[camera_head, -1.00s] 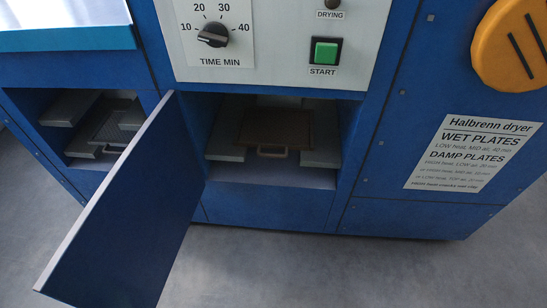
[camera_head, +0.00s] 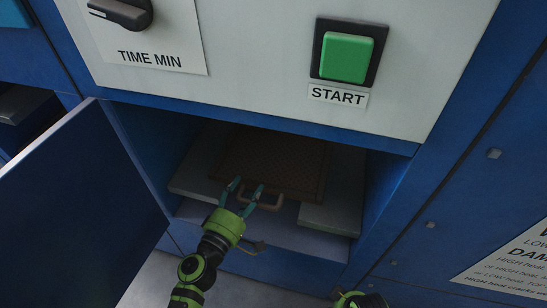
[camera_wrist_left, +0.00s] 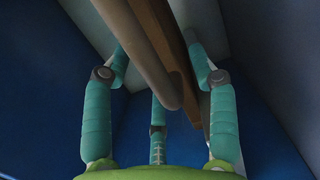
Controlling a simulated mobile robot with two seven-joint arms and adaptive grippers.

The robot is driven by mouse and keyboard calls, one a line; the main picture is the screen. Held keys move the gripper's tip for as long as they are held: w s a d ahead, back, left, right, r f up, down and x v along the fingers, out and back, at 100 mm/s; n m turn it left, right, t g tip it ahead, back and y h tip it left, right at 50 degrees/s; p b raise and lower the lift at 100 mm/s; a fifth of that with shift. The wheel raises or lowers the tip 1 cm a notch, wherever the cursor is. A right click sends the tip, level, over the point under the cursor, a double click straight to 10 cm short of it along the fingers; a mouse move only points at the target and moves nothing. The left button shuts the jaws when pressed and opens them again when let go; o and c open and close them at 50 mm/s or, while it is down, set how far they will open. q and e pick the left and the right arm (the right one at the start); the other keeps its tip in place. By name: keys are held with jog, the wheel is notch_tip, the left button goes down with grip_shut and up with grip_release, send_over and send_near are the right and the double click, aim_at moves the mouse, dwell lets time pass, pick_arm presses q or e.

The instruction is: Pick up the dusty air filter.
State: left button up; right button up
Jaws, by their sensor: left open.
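The dusty air filter (camera_head: 275,160) is a brown, mesh-faced panel inside the open bay, with a pale tan handle (camera_head: 268,207) at its front. My left gripper (camera_head: 245,187) is open at the handle's left part. In the left wrist view the handle (camera_wrist_left: 135,45) runs between the spread teal fingers of my left gripper (camera_wrist_left: 160,60), with the filter's brown edge (camera_wrist_left: 178,50) beside it. I cannot tell whether any finger touches the handle. A green and dark part of my own body shows at the bottom edge of the head view; no right fingers show.
Grey ledges flank the filter on the left (camera_head: 207,160) and right (camera_head: 332,205). The blue door (camera_head: 80,205) stands open at left. The control panel (camera_head: 250,55) with its green START button (camera_head: 346,57) overhangs the bay.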

aim_at(250, 185)
pick_arm(q)
jog(key=x, duration=0.4)
grip_shut()
jog(key=shift+r, duration=0.15)
